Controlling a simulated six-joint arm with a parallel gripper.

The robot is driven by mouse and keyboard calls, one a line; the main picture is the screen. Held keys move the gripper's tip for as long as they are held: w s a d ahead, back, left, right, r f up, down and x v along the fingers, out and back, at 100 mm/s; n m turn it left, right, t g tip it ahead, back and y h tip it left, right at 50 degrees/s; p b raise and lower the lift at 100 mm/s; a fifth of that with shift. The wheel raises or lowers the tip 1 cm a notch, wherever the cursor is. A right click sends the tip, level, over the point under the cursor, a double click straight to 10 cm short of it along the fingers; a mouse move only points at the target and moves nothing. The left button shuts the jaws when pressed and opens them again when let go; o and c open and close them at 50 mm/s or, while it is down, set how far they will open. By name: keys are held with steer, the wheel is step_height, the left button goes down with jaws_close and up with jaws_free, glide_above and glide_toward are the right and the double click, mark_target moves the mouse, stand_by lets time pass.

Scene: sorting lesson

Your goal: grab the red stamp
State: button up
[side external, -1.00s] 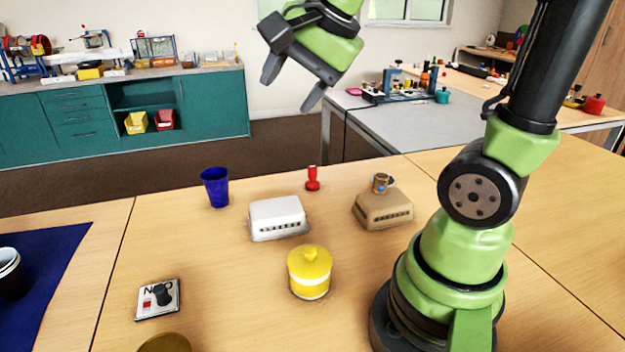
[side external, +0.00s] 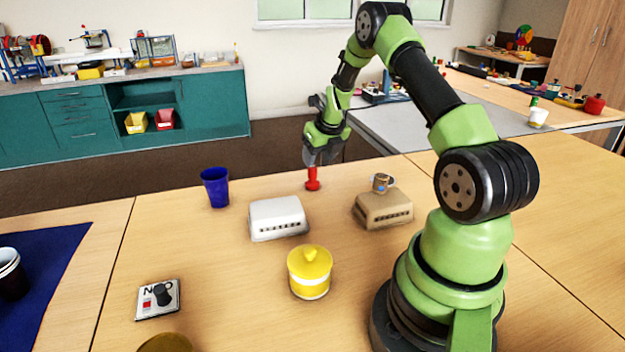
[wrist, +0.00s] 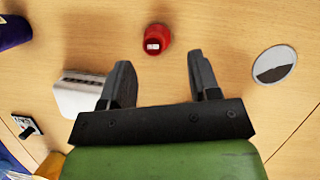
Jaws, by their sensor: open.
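The red stamp (side external: 312,180) stands upright on the wooden table, near its far edge, behind the white box and the tan box. My gripper (side external: 318,157) is just above it in the side view, pointing down, its fingers near the stamp's top. In the wrist view the red stamp (wrist: 157,39) lies ahead of the gap between the two dark fingers, roughly centred between them. My gripper (wrist: 160,75) is open there, with nothing between its fingers. Whether the fingers touch the stamp cannot be told from the side view.
A white box (side external: 278,219) and a tan box (side external: 384,209) with a small mug (side external: 381,183) on top stand nearer than the stamp. A blue cup (side external: 215,187) is to the left. A yellow lidded pot (side external: 310,272) stands in front. Table around the stamp is clear.

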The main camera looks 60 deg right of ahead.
mark_target(314, 167)
steer(key=x, duration=0.6)
steer(key=shift+w+a+f, duration=0.15)
steer(key=shift+a+f, duration=0.15)
steer(key=shift+f, duration=0.05)
steer(key=c, duration=1)
